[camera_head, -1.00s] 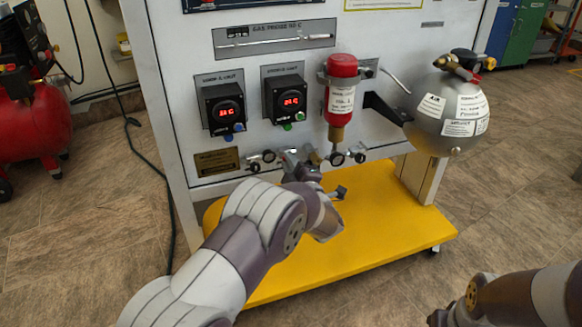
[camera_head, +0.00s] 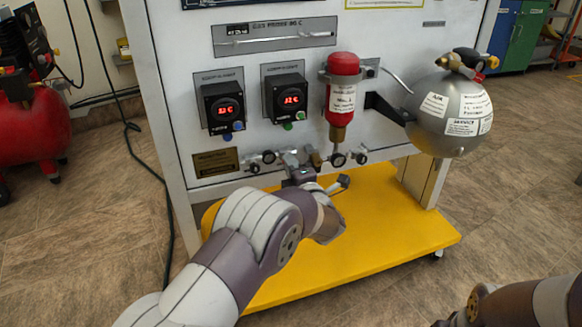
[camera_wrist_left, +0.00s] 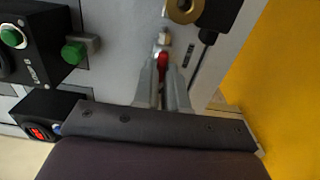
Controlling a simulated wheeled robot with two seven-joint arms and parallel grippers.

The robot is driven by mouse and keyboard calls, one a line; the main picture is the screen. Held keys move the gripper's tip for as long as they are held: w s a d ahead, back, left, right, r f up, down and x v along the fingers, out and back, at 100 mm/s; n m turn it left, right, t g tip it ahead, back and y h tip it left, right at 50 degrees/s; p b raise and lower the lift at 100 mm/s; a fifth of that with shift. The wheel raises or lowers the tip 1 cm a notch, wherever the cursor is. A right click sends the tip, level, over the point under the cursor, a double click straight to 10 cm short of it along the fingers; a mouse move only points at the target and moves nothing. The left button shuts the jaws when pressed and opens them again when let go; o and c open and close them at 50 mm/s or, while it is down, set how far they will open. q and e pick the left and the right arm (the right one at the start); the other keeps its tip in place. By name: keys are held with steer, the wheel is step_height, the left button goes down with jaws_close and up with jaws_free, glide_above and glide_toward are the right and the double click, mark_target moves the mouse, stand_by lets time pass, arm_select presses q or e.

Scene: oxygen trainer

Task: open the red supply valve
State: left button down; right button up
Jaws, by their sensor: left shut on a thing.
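The red supply valve's handle (camera_wrist_left: 162,61) shows in the left wrist view as a small red piece between my left fingers. My left gripper (camera_wrist_left: 161,82) is shut on it, with one finger on each side. In the head view my left gripper (camera_head: 298,162) is at the lower edge of the white panel, among the small gauges and fittings. There my gripper and wrist hide the handle. How far the handle is turned cannot be told. My right arm enters at the bottom right of the head view; its gripper (camera_head: 444,321) is cut off by the picture's edge.
A red-topped cylinder (camera_head: 342,95) and two display units (camera_head: 223,108) sit on the panel above my left gripper. A grey round tank (camera_head: 450,115) is mounted at the right. The yellow base (camera_head: 390,225) lies below. A red compressor (camera_head: 35,125) stands far left.

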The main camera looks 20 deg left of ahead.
arm_select(q)
steer(key=shift+f, duration=0.15)
steer(key=c, duration=1.2)
jaws_free()
steer(key=p+v, duration=0.6)
steer(key=v, duration=0.6)
steer(key=shift+s+d, duration=0.25)
steer(key=shift+s, duration=0.05)
